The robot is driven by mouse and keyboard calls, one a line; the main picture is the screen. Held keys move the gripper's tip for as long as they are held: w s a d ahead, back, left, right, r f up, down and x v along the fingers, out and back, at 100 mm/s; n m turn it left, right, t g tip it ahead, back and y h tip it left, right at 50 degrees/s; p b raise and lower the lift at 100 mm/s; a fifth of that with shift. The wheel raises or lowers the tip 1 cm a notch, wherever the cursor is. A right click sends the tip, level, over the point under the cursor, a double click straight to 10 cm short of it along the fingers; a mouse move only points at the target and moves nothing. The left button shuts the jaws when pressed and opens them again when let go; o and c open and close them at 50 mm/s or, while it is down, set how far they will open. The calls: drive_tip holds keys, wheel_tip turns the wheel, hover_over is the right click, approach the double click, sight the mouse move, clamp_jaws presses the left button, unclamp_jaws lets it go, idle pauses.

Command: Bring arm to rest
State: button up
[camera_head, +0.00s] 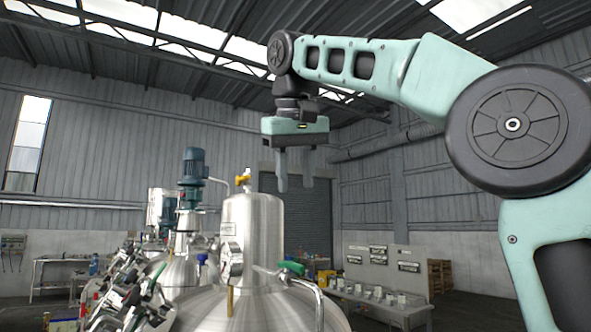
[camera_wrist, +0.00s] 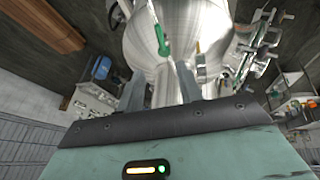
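My arm reaches in from the right in the head view and bends down at the wrist. My gripper (camera_head: 295,186) hangs from it with its fingers pointing down. The two grey fingers stand apart with nothing between them, so it is open and empty. In the head view it appears above and to the right of the steel tank's domed cylinder (camera_head: 252,225). In the wrist view my gripper (camera_wrist: 160,85) shows both fingers apart, with the shiny tank (camera_wrist: 150,35) beyond them. I see no contact with the tank.
A green-handled valve (camera_head: 291,268) sits on the near tank. Blue motors (camera_head: 193,170) stand on tanks behind, with gauges and piping at left. A bench with panels (camera_head: 385,285) stands back right. Open air surrounds the gripper.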

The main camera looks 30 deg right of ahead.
drive_tip(key=shift+s+a+r, duration=0.15)
drive_tip(key=shift+s+r, duration=0.1)
drive_tip(key=shift+r, duration=0.25)
drive_tip(key=s+a+f+n+g+y+b, duration=0.1)
drive_tip(key=a+f+n+b, duration=0.4)
drive_tip(key=f, duration=1.2)
drive_tip(key=s+a+f+n+g+y+b, duration=0.15)
drive_tip(key=a+f+b, duration=0.35)
drive_tip(key=a+f, duration=0.8)
drive_tip(key=s+f+b, duration=0.2)
drive_tip(key=s+f, duration=0.4)
drive_tip(key=f, duration=0.5)
drive_tip(key=s+d+f+n+g+b, duration=0.1)
drive_tip(key=s+f+b, duration=0.2)
drive_tip(key=s+f, duration=0.4)
drive_tip(key=s+d+f+n+b, duration=0.1)
drive_tip(key=s+f+b, duration=0.2)
drive_tip(key=f, duration=1.4)
drive_tip(key=s+y, duration=0.1)
drive_tip(key=s, duration=0.3)
drive_tip(key=shift+g, duration=0.35)
drive_tip(key=shift+d, duration=0.1)
